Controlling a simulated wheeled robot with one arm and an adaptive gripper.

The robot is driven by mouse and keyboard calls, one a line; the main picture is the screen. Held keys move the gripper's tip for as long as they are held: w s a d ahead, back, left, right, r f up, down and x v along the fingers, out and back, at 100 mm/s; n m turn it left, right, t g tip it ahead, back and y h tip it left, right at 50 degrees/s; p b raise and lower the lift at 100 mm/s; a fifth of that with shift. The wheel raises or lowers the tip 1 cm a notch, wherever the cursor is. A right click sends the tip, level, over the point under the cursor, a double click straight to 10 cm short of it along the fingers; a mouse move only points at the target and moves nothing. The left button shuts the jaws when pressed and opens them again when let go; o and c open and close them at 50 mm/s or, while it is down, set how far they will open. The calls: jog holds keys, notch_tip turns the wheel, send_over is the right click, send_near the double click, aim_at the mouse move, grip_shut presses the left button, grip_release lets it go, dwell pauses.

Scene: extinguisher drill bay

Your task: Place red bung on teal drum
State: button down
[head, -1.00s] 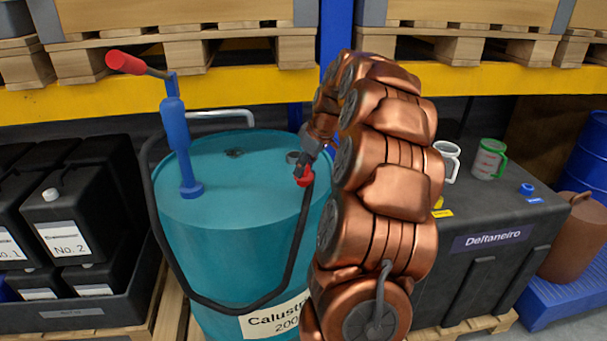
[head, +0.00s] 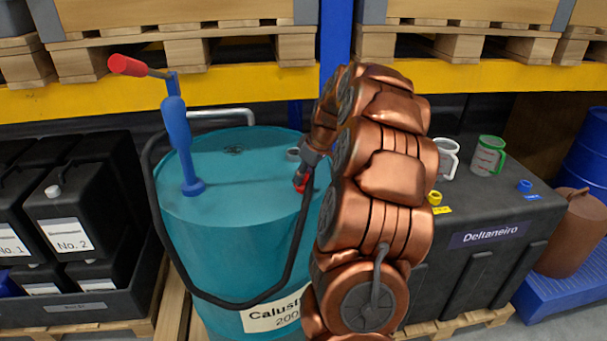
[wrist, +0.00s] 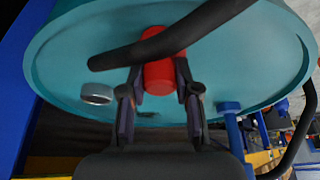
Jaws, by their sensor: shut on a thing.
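The red bung (wrist: 158,75) is held between the two fingers of my gripper (wrist: 159,88), which is shut on it. In the head view the bung (head: 302,187) shows small and partly hidden beside the black hose, near the right edge of the teal drum (head: 240,215). The hose crosses over part of the bung in the wrist view. The drum's top has a raised grey ring (head: 293,153) near the bung and a darker fitting (head: 233,150) farther back. The ring also shows in the wrist view (wrist: 97,94), left of my gripper. Contact between bung and drum cannot be told.
A blue hand pump (head: 178,140) with a red handle stands on the drum. Its black hose (head: 295,235) loops around the front. A black tank (head: 480,240) with mugs and small caps stands to the right. Black canisters (head: 68,225) stand left. A yellow shelf beam (head: 240,85) runs behind.

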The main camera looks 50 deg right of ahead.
jog(key=shift+f, duration=0.15)
jog(key=c, duration=0.8)
grip_release()
jog(key=shift+c, duration=0.2)
jog(key=shift+r, duration=0.3)
jog(key=shift+s+d+r, duration=0.1)
jog(key=shift+r, duration=0.15)
jog(key=b+v, duration=0.3)
jog(key=v, duration=0.8)
jog(key=shift+s+r, duration=0.1)
jog(key=shift+s, duration=0.05)
